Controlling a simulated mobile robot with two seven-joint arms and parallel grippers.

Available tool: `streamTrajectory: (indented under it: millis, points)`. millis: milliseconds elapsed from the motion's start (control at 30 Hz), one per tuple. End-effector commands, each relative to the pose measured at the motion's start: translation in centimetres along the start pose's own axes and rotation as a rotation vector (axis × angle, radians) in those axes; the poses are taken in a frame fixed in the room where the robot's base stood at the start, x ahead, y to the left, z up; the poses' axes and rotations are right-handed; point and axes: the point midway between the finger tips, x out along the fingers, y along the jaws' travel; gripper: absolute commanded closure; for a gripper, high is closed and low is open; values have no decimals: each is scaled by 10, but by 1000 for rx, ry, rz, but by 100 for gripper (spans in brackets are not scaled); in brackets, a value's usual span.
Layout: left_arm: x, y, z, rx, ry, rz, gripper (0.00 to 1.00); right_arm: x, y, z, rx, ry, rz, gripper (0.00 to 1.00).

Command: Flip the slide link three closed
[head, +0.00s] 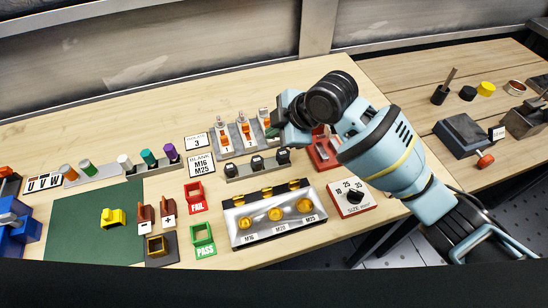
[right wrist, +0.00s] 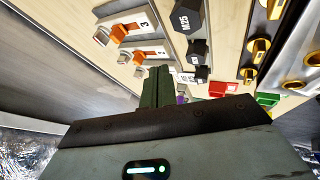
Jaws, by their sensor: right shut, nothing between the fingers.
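The row of slide links (head: 240,136) stands on a pale base at the back middle of the bench, each with an orange part and a metal end. Slide link three (head: 264,116) is the rightmost, partly hidden by my right gripper (head: 284,126) in the head view. In the right wrist view slide link three (right wrist: 120,32) lies at upper left beside a "3" mark, and another link (right wrist: 140,57) is below it. My right gripper (right wrist: 157,86) is shut and empty, apart from the links in that view. I cannot tell whether link three is closed. My left gripper is not in view.
Black hex pieces (head: 257,163) stand in a rack in front of the links. A red-based fixture (head: 322,152) is right beside my arm. A tray with yellow parts (head: 238,202) and a size dial (head: 352,197) lie nearer. Bare bench shows behind the links.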

Motion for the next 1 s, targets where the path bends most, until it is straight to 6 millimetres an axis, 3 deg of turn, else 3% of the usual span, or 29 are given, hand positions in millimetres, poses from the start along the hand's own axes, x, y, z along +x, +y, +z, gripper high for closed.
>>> streamTrajectory:
  millis: [300, 500, 1000]
  points:
    - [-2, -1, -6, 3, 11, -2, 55, -23, -48, -18, -3, 1, 0, 100]
    - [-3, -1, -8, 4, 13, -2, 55, -32, -68, -25, -2, 0, 0, 100]
    - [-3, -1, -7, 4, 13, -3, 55, -34, -76, -27, 1, 0, -2, 100]
